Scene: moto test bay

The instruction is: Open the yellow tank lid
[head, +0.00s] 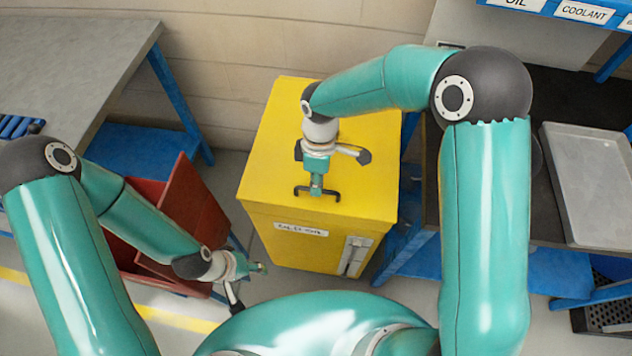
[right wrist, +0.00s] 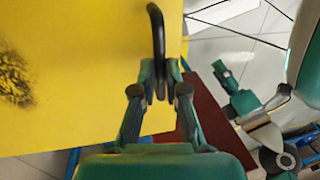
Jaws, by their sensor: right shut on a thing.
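The yellow tank (head: 285,235) stands against the wall in the middle of the head view, with a label and a sight gauge on its front. Its flat yellow lid (head: 270,140) looks closed. A black handle (head: 302,191) sits near the lid's front edge. My right gripper (head: 316,190) is shut on the handle from above. In the right wrist view, its fingers (right wrist: 160,95) close around the black handle bar (right wrist: 157,35). My left gripper (head: 250,280) hangs low, left of the tank and apart from it. Its finger opening is too small to judge.
A red bin (head: 185,205) stands left of the tank. A grey-topped bench (head: 75,65) is at the far left. At the right, a grey tray (head: 590,180) lies on a dark bench. A blue shelf with labels (head: 582,12) hangs at the top right.

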